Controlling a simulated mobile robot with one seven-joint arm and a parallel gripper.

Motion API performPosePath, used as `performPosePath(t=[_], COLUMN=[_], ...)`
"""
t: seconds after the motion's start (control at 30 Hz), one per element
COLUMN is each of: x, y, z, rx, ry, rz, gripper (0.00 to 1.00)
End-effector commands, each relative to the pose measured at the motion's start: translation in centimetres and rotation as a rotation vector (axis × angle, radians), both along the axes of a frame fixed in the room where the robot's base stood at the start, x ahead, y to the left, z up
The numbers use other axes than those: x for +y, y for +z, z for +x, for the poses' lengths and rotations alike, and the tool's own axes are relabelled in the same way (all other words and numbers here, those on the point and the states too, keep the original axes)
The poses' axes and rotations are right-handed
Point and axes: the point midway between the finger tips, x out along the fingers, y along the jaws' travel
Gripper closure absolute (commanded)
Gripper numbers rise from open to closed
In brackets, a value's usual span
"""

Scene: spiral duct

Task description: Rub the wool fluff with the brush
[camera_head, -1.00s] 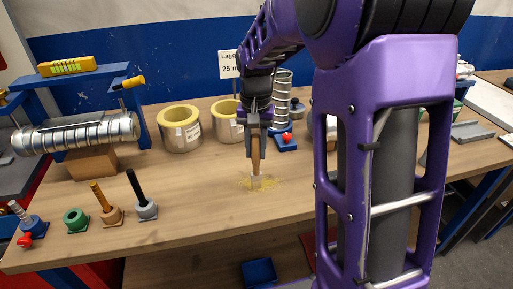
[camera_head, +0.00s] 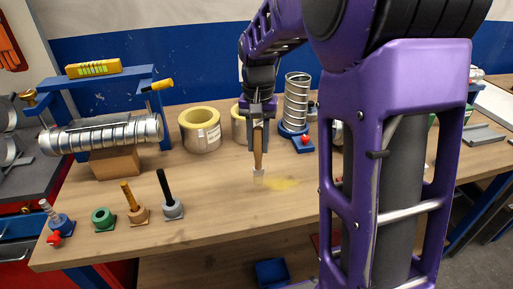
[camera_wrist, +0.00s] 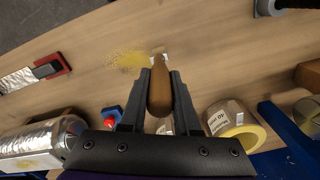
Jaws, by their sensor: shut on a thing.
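My gripper (camera_head: 258,125) is shut on the wooden handle of the brush (camera_head: 258,150). The brush hangs upright with its pale head down, at or just above the table top; I cannot tell if it touches. The wool fluff (camera_head: 287,184) is a thin yellow patch on the wood, just right of the brush head. In the wrist view the brush handle (camera_wrist: 160,90) sits between the fingers (camera_wrist: 158,98), and the fluff (camera_wrist: 128,60) lies to the left of the brush tip.
Yellow-lined rolls (camera_head: 200,130) and a spiral duct piece on a blue base (camera_head: 296,105) stand behind. Several small tools (camera_head: 168,195) stand at front left. The table around the fluff is clear.

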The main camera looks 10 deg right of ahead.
Motion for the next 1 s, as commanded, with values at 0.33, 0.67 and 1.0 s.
performPosePath(t=[0.33, 0.67, 1.0], x=[-0.4, -0.6, -0.6], y=[3.2, 4.3, 4.3], z=[-0.6, -0.9, -0.9], rx=[-0.003, -0.001, -0.001], ry=[0.0, 0.001, 0.001], rz=[0.0, 0.001, 0.0], gripper=[1.0, 1.0, 1.0])
